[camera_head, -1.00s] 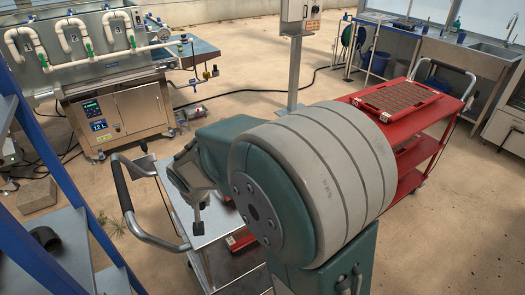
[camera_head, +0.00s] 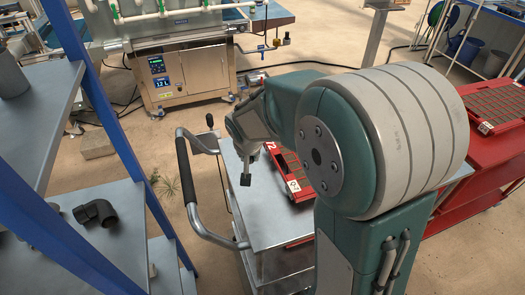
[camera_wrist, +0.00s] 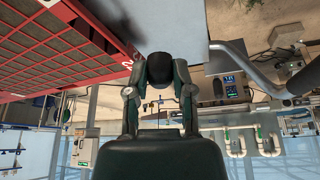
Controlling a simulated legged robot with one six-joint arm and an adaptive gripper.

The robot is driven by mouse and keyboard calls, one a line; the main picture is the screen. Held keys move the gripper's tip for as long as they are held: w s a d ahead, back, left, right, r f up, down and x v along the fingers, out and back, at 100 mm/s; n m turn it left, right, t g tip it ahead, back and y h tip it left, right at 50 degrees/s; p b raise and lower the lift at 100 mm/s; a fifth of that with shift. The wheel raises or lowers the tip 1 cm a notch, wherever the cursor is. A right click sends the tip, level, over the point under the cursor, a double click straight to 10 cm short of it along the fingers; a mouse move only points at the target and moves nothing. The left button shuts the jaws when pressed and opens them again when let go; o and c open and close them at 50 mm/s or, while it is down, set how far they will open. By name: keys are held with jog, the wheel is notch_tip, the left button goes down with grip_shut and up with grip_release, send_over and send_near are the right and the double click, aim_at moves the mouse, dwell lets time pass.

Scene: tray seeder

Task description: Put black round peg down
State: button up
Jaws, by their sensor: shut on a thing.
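A black round peg (camera_wrist: 160,71) is between the two fingers of my gripper (camera_wrist: 157,88) in the wrist view. In the head view my gripper (camera_head: 247,158) points down, and the peg's dark end (camera_head: 245,180) shows below it. The gripper is shut on the peg. The peg is over the left part of the metal cart top (camera_head: 262,215), between the curved handle and a red tray. I cannot tell whether it touches the surface.
The cart's handle (camera_head: 203,228) curves close on the left. A red tray (camera_head: 300,184) lies on the cart, partly behind my arm. A blue-framed shelf (camera_head: 70,245) with a black pipe elbow (camera_head: 98,212) stands at left. A red cart (camera_head: 488,148) is at right.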

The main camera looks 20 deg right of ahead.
jog(key=w+f, duration=0.3)
jog(key=w, duration=0.1)
jog(key=w+f, duration=0.3)
jog(key=w, duration=0.1)
jog(key=w+f, duration=0.3)
jog(key=w, duration=0.1)
jog(key=shift+w+d, duration=0.15)
jog(key=shift+w, duration=0.1)
jog(key=shift+w+f, duration=0.15)
notch_tip(320, 180, down, 3)
jog(key=shift+w+f, duration=0.1)
jog(key=shift+f, duration=0.1)
jog(key=o, duration=0.8)
jog(key=shift+c, duration=0.2)
